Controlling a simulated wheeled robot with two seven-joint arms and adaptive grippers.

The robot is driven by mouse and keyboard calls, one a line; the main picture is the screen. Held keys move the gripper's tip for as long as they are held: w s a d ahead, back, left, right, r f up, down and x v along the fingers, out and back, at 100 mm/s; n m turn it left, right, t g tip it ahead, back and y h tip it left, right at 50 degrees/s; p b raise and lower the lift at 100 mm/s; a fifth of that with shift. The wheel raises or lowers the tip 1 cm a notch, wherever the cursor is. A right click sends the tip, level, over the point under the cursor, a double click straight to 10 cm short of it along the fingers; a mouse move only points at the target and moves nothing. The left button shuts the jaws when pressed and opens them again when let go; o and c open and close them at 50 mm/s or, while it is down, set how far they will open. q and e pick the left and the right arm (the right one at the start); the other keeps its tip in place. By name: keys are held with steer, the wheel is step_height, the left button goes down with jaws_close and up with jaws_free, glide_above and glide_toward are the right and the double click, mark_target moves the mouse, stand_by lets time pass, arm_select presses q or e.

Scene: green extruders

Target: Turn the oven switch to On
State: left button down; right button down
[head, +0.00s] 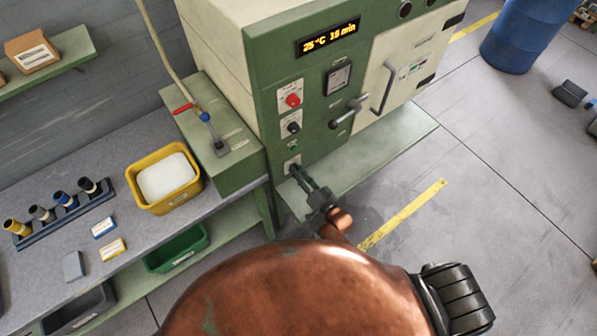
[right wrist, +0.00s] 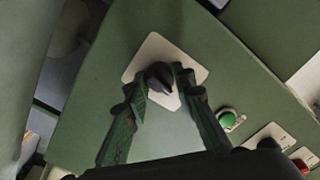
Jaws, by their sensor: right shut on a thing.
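The oven (head: 310,80) is a green and cream machine with a lit display reading about 25 °C and 15 min. The oven switch (right wrist: 160,74) is a dark knob on a pale plate (right wrist: 146,58), low on the green front panel. In the head view its plate (head: 291,162) is partly hidden behind my right gripper (head: 303,178). In the right wrist view my right gripper (right wrist: 164,84) has one finger on each side of the knob and is shut on it. The switch's exact setting and any plate markings are not readable. My left gripper is not in view.
Above the switch are a green button (head: 293,146), a black knob (head: 293,127) and a red knob (head: 292,100). A door handle (head: 347,112) juts out to the right. A workbench with a yellow bin (head: 147,203) stands left. A blue barrel (head: 531,35) stands far right.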

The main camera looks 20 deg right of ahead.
steer(key=shift+m, duration=1.9)
steer(key=c, duration=1.6)
jaws_free()
steer(key=v, duration=1.2)
